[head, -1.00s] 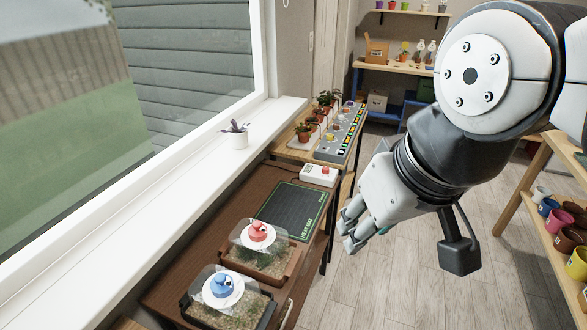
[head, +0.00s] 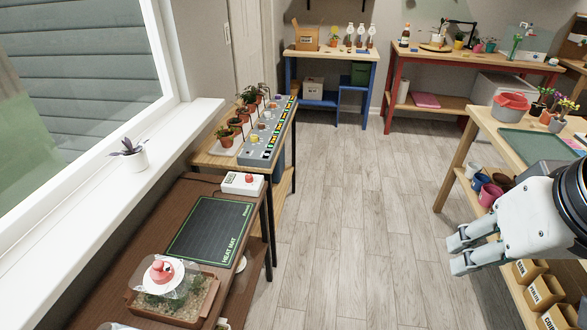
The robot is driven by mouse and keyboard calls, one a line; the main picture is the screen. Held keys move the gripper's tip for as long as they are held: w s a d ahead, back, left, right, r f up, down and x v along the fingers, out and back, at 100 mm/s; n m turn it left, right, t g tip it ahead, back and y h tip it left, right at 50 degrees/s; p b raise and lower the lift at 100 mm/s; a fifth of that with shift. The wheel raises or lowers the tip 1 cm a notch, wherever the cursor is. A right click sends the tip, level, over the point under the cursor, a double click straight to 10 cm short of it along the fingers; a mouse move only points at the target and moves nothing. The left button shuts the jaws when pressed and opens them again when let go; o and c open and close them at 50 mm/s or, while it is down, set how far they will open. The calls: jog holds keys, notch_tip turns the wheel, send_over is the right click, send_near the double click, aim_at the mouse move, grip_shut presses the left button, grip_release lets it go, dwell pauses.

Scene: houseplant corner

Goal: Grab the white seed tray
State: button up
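My gripper (head: 458,254) is at the right, its two fingers apart with nothing between them, above the floor and beside the right-hand table. I cannot make out a thing that is surely the white seed tray. A terracotta-coloured seed tray (head: 196,322) with a clear dome and a red knob (head: 160,271) sits on the brown table at the lower left. A second clear dome (head: 118,326) is mostly cut off by the bottom edge. My gripper is far from all of these.
The heat mat (head: 210,230) and a white switch box (head: 242,183) lie on the brown table (head: 130,262). A grey console (head: 262,142) stands behind. Tables line the back and right. The wood floor (head: 340,220) between is clear.

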jog(key=shift+o, duration=1.3)
jog(key=w+a+f+n+g+b, duration=0.2)
jog(key=w+a+f+b, duration=0.15)
jog(key=w+f, duration=0.55)
jog(key=w+a+f+n+g+y+b, duration=0.1)
jog(key=w+a+f+n+g+b, duration=0.3)
jog(key=f, duration=0.9)
jog(key=w+a+f+n+b, duration=0.1)
jog(key=w+f+b, duration=0.5)
jog(key=w+f, duration=0.4)
jog(key=a+f+g+y+b, duration=0.1)
jog(key=a+f+y+b, duration=0.3)
jog(key=a+f, duration=0.5)
jog(key=w+a+f+y+b, duration=0.1)
jog(key=a+f+y+b, duration=0.3)
jog(key=a+f, duration=0.5)
jog(key=w+a+f+n+g+y+b, duration=0.1)
jog(key=a+f+y+b, duration=0.3)
jog(key=f, duration=1.7)
jog(key=a+b, duration=0.3)
jog(key=a, duration=0.2)
jog(key=shift+w+f+g, duration=0.2)
jog(key=shift+f+g, duration=0.1)
jog(key=shift+f, duration=0.05)
jog(key=b+x, duration=0.3)
jog(key=x, duration=1)
jog(key=shift+s+a+b, duration=0.1)
jog(key=shift+a+b, duration=0.2)
jog(key=shift+a, duration=0.05)
